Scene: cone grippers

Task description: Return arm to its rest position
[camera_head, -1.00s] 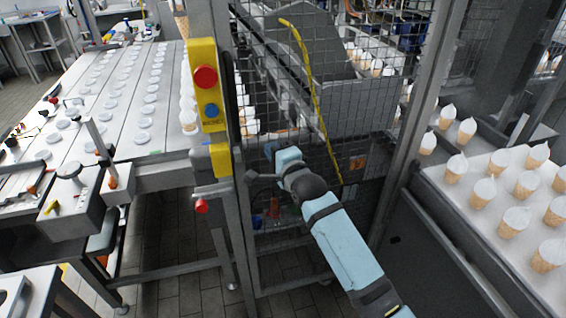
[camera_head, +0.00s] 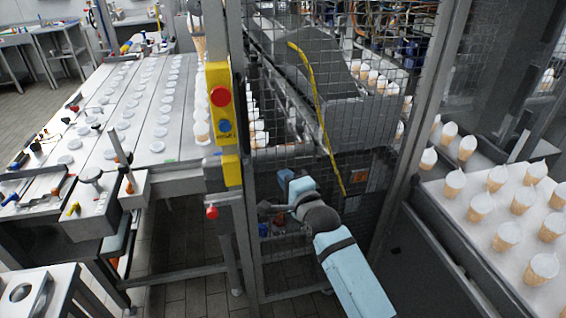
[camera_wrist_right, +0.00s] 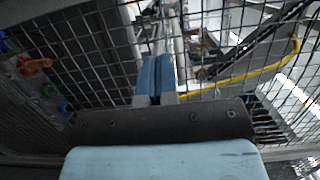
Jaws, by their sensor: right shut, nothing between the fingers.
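My right arm comes up from the lower right in the head view, with light blue links and a dark wrist. My right gripper (camera_head: 264,208) is at its end, in front of the wire mesh guard (camera_head: 340,120) and right of the grey post. It is small there. In the right wrist view the two blue fingers (camera_wrist_right: 155,75) lie side by side, shut with nothing between them, and the mesh stands in front of them. My left gripper is not in view.
A post with a yellow switch box (camera_head: 220,100) and a red button stands left of my arm. A long table with white discs (camera_head: 150,110) is at the left. A tray of filled cones (camera_head: 480,190) is at the right. A yellow cable (camera_head: 318,105) hangs along the mesh.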

